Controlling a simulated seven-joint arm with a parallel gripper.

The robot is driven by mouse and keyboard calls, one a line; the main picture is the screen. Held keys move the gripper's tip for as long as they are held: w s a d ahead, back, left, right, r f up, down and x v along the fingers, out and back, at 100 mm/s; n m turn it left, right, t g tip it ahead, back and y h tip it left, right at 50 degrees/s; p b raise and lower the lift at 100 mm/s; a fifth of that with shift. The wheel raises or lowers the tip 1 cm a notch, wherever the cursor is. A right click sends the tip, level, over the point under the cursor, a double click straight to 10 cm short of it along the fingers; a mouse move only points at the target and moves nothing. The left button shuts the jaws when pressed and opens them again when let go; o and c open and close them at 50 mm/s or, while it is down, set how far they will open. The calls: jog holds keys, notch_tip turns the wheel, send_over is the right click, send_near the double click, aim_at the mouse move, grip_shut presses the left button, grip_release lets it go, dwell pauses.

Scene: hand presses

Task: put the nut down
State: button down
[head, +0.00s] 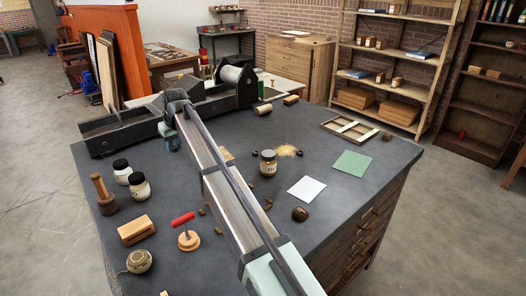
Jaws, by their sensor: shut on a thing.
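My arm reaches from the bottom right across the worktable (345,190) to its far left part. My gripper (170,142) is at the arm's far end, low over the table in front of the long black press. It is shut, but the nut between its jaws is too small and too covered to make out. I cannot tell whether the nut touches the tabletop.
The black press (125,130) stands along the table's far left edge. White paper (307,188) and green paper (352,163) lie right. Bare tabletop lies between them.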

jog(key=w+d+m, duration=0.1)
jog(key=w+d, duration=0.4)
jog(key=d, duration=0.3)
jog(key=w+d+m, duration=0.1)
jog(key=w+d, duration=0.4)
jog(key=d, duration=0.4)
jog(key=m+t+h, duration=0.2)
jog(key=m+h, duration=0.1)
jog(key=m, duration=0.4)
send_over(355, 159)
jog(key=s, duration=0.2)
jog(key=shift+m, duration=0.3)
jog(key=shift+w+d+f, duration=0.1)
jog(key=shift+w+f, duration=0.05)
jog(key=shift+f, duration=2.2)
jog(key=shift+w+f, duration=0.15)
jog(key=shift+f, duration=2.15)
jog(key=shift+f, duration=0.1)
jog(key=c, duration=0.9)
grip_release()
jog(key=shift+g, duration=0.3)
